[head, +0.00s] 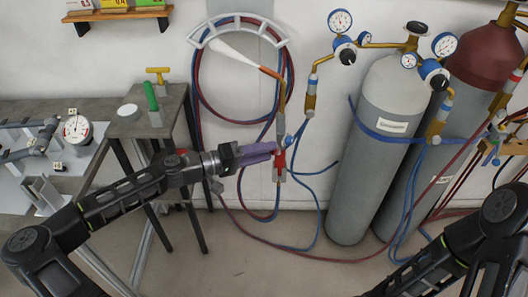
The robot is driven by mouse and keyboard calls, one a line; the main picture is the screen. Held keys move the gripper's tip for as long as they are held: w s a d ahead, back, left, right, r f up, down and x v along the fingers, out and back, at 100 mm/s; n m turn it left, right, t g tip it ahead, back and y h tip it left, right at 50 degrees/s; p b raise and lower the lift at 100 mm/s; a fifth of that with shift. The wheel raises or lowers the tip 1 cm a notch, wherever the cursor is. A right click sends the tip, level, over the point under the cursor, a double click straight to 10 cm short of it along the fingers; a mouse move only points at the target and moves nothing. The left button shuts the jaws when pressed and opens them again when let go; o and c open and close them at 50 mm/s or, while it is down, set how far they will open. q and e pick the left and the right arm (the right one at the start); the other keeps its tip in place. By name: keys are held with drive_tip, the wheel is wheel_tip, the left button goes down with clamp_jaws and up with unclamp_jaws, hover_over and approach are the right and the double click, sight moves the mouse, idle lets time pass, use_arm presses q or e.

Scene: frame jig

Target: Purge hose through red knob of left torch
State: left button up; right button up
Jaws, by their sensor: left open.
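The left torch (281,105) hangs upright at the wall in front of the coiled red and blue hoses. Its copper tip bends up to the left, and a white cone (232,53), looking like a flame, extends from it. A small blue knob (288,139) sits on its right side. A red part (280,164) shows low on the torch; I cannot tell whether it is the knob itself. My left gripper (266,152) is open, its purple fingers pointing right, just left of this red part. Whether they touch it is unclear. My right gripper is out of view; only its arm shows.
Grey (376,140) and dark red-topped (483,50) cylinders with gauges stand at right. A second set of hoses and fittings (492,147) is at the right edge. A metal table (130,128) stands left under my left arm. Hoses (270,252) trail over the floor.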

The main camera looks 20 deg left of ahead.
use_arm(q)
drive_tip(key=f+b+v, duration=0.1)
drive_tip(key=v, duration=0.6)
drive_tip(key=shift+s+a+r, duration=0.2)
drive_tip(key=shift+s+r, duration=0.05)
drive_tip(key=shift+r, duration=0.25)
idle(1.4)
